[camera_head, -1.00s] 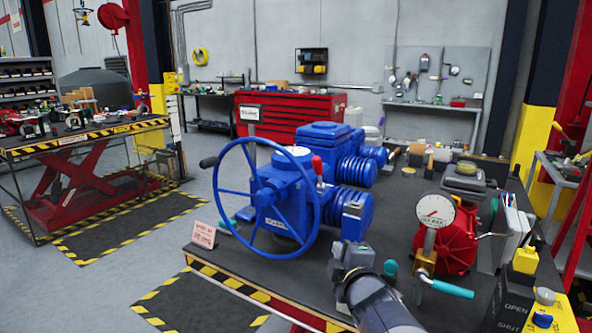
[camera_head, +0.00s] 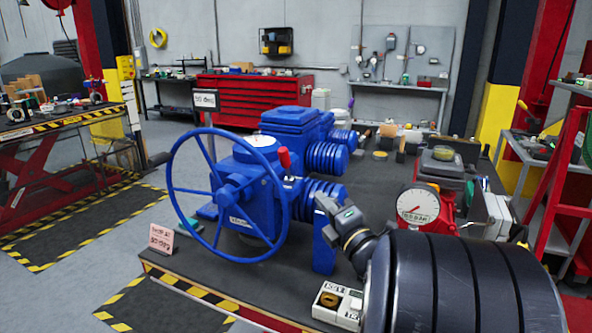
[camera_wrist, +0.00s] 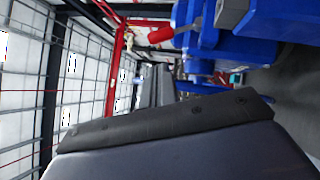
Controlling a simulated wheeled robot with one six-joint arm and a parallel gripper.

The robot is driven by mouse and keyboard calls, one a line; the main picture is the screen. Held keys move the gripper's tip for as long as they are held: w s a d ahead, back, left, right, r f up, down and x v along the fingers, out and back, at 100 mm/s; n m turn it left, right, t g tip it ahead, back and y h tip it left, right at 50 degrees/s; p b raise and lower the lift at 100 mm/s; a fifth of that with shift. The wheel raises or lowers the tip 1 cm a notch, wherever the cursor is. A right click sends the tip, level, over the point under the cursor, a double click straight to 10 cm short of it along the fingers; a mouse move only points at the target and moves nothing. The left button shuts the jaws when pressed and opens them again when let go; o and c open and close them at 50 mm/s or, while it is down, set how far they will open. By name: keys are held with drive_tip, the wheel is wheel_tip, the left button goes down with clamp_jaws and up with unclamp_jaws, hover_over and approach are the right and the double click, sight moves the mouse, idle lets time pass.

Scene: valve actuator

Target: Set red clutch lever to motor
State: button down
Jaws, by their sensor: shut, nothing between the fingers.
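The blue valve actuator (camera_head: 245,185) stands on the dark bench, with a large blue handwheel (camera_head: 172,190) at its left. The red clutch lever (camera_head: 284,158) rises from its top, beside the round dial, and looks nearly upright. In the wrist view, which is turned sideways, the red lever (camera_wrist: 160,34) shows at the top, left of the blue housing (camera_wrist: 260,25). My gripper (camera_head: 328,208) is shut and empty, right of and below the lever in the head view, apart from it. Its dark body fills the lower wrist view. My arm hides part of the bench at the right.
A blue post (camera_head: 323,250) shows just below my gripper. A pressure gauge (camera_head: 418,206) on a red device stands to the right. A small white switch box (camera_head: 336,303) is at the front. A pink sign (camera_head: 161,238) stands at the bench's left corner.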

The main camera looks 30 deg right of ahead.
sight(288, 158)
drive_tip(key=p+x, duration=0.4)
drive_tip(key=x, duration=1)
drive_tip(key=shift+r, duration=0.1)
drive_tip(key=shift+w+d+r+m+p, duration=0.1)
drive_tip(key=shift+d+r+m+p, duration=0.1)
drive_tip(key=shift+m+p, duration=0.15)
drive_tip(key=shift+d, duration=0.1)
drive_tip(key=w+d+m+g+p, duration=0.1)
drive_tip(key=p, duration=0.2)
drive_tip(key=d+r+m+g+p, duration=0.1)
drive_tip(key=m+p, duration=0.1)
drive_tip(key=p, duration=0.1)
drive_tip(key=w+d+m+g+p, duration=0.1)
drive_tip(key=p, duration=0.2)
drive_tip(key=shift+w+d+r+m+g+h, duration=0.15)
drive_tip(key=shift+w+r+m+g+h, duration=0.1)
drive_tip(key=shift+w+g+h, duration=0.15)
drive_tip(key=shift+s, duration=0.1)
